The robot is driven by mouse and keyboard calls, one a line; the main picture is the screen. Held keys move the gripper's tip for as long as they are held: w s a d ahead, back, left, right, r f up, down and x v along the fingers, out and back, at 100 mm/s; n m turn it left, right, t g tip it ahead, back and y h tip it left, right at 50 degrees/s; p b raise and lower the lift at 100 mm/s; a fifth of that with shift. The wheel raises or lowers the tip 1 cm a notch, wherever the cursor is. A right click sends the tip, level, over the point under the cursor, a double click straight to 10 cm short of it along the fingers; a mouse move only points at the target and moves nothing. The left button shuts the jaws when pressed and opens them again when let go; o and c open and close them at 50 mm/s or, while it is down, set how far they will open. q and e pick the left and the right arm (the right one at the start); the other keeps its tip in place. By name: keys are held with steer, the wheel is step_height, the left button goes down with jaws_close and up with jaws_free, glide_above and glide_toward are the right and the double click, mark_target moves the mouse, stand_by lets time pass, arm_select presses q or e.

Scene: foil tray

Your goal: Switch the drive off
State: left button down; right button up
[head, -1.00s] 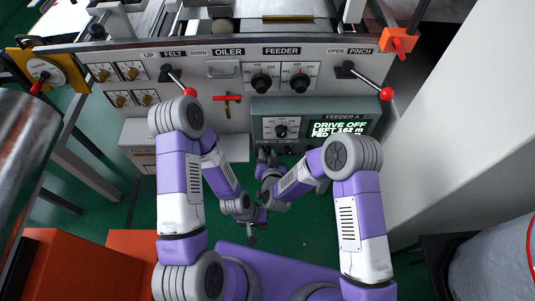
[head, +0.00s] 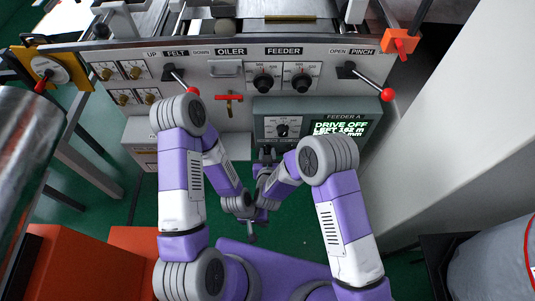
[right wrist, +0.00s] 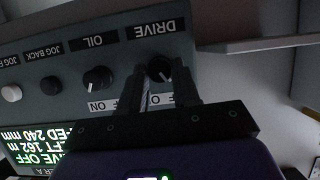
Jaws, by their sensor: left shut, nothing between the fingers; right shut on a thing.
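The grey feeder panel (head: 262,106) has a display (head: 338,129) reading DRIVE OFF, LEFT 162 m, with a partly hidden line below. In the right wrist view the panel is upside down, and the black DRIVE knob (right wrist: 159,69) with a white pointer line sits under the DRIVE label (right wrist: 155,30). My right gripper (right wrist: 162,76) is shut on this knob, a finger on each side; the fingers hide part of its position label. In the head view my right gripper (head: 267,155) is at the panel's lower edge. My left gripper (head: 251,238) is shut and empty, low over the floor.
The OIL knob (right wrist: 97,78) and jog buttons (right wrist: 52,85) are beside the DRIVE knob. Red-tipped levers (head: 388,95) and a red tap handle (head: 229,98) stick out from the machine front. Orange boxes (head: 60,262) stand at lower left.

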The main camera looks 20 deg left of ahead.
steer(key=o, duration=1)
steer(key=shift+o, duration=0.2)
